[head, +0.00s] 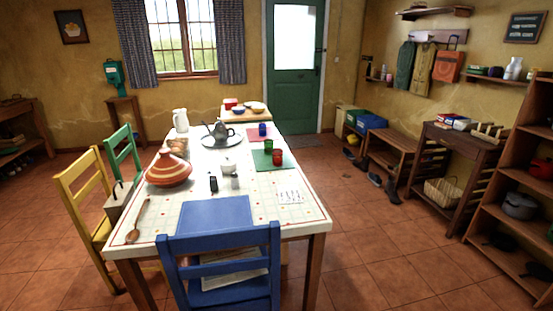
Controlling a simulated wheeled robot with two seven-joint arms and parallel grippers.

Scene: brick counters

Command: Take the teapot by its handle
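A dark grey teapot (222,132) stands upright on a round silvery tray (222,143) towards the far half of the white dining table (262,188). It is small in the head view, and I cannot make out clearly which side its handle is on. Nothing is touching the teapot from above. Neither of my grippers shows in the head view.
A tagine (169,170), a white jug (181,120) and green and red cups stand around the tray. A blue chair (222,268) is at the table's near end; yellow (84,190) and green chairs are on the left. The floor (372,255) right of the table is clear.

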